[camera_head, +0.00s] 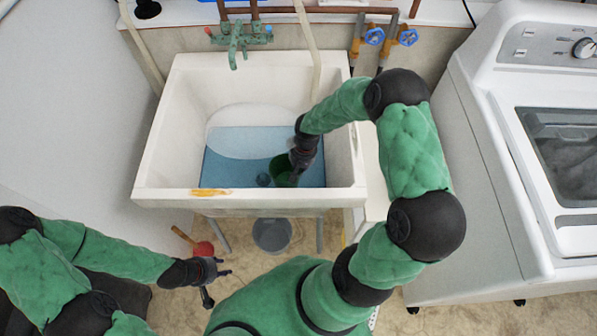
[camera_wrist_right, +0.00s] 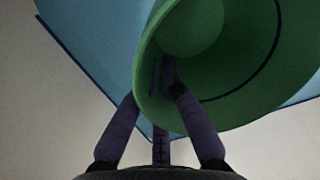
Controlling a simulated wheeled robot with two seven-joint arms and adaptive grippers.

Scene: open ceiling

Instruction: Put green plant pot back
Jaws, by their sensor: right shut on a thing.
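The green plant pot (camera_head: 283,172) is down inside the white utility sink, over the blue area at its bottom. My right gripper (camera_head: 299,160) reaches into the sink and is shut on the pot's rim. In the right wrist view the green pot (camera_wrist_right: 225,90) fills the upper right, its open mouth partly facing the camera, with the right gripper's fingers (camera_wrist_right: 165,88) at its rim. My left gripper (camera_head: 213,276) is in front of the sink, low over the floor, with its fingers spread apart and nothing visible between them.
The white sink (camera_head: 160,192) has a green faucet (camera_head: 238,38) at its back. A grey bucket (camera_head: 272,234) stands on the floor under it. A red plunger (camera_head: 203,248) is beside my left gripper. A white washing machine (camera_head: 490,150) stands at the right.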

